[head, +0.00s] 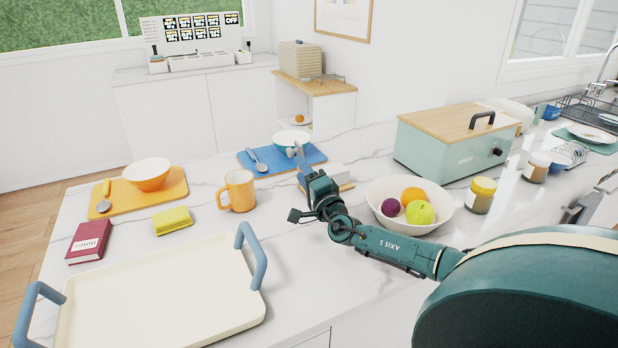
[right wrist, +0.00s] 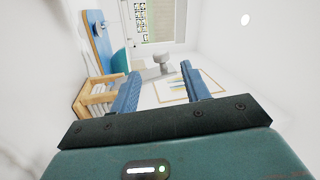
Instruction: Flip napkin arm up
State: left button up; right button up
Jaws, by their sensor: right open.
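The napkin holder shows in the head view as white napkins (head: 334,172) on a wooden base (head: 346,187), partly hidden behind my right gripper. In the right wrist view its wooden frame (right wrist: 82,101) stands at the left, beside the left finger. I cannot clearly make out its napkin arm or which way it points. My right gripper (head: 299,160) is at the holder's left side in the head view, close to the blue mat. My left gripper is out of view.
A blue mat (head: 312,160) with a teal bowl (head: 291,138) lies just behind the gripper. An orange mug (head: 238,190) stands to its left, a fruit bowl (head: 440,222) to its right.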

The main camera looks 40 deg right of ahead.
jog(key=shift+v, duration=1.55)
jog(key=shift+f, duration=0.1)
